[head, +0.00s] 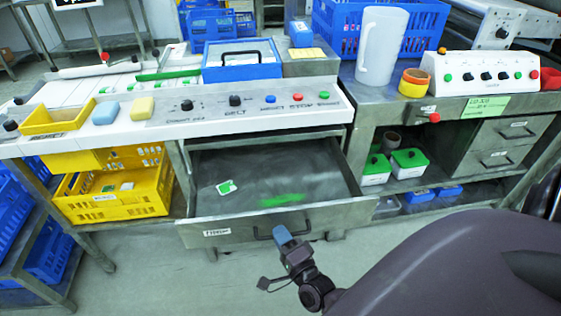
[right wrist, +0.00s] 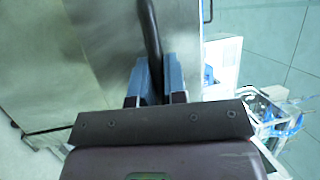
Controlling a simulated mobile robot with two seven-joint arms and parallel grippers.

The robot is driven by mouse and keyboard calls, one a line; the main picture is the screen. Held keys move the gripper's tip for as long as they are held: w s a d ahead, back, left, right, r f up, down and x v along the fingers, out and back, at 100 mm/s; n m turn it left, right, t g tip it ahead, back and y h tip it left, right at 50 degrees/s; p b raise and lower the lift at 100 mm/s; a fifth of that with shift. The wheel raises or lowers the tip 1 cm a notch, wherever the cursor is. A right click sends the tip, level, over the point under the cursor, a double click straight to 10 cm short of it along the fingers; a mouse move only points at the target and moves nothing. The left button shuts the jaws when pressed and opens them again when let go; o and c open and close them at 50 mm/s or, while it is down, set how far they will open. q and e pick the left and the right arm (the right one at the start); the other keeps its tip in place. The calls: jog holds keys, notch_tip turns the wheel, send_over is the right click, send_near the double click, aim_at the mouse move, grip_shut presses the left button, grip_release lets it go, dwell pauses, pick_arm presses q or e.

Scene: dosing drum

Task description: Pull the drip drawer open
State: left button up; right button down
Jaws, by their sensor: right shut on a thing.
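The drip drawer (head: 212,234) is a grey metal drawer below the control panel, and in the head view it stands pulled well out. Its inside shows a bare metal floor with a small white and green piece and a green patch. A dark bar handle (head: 308,223) is on its front. My right gripper (head: 284,236) is at this handle. In the right wrist view the blue fingers (right wrist: 156,78) are shut on the dark handle (right wrist: 150,30), one on each side. My left gripper is not in view.
A yellow crate (head: 112,205) stands left of the drawer. A control panel (head: 220,117) lies above it. To the right are green-lidded boxes (head: 408,158) on a shelf and two closed drawers (head: 495,160). The floor before the drawer is clear to the left.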

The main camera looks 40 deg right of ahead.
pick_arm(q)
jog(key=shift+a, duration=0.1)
pick_arm(e)
jog(key=c, duration=1.2)
grip_release()
jog(key=v, duration=1)
jog(key=shift+s, duration=0.4)
pick_arm(q)
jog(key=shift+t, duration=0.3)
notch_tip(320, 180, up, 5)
jog(key=p, duration=0.6)
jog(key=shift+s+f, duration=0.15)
pick_arm(e)
jog(key=s+r+n+g+y, duration=0.1)
jog(key=s+r+n+g, duration=0.1)
jog(key=n, duration=0.4)
jog(key=s+r+n+g+y, duration=0.1)
jog(key=s+n+g, duration=0.1)
jog(key=n+g, duration=0.2)
jog(key=s+r+n+g+y, duration=0.1)
jog(key=s+r+n+g, duration=0.1)
jog(key=n, duration=0.8)
jog(key=shift+s+a+r+g, duration=0.2)
jog(key=shift+r+g, duration=0.1)
jog(key=shift+g, duration=0.1)
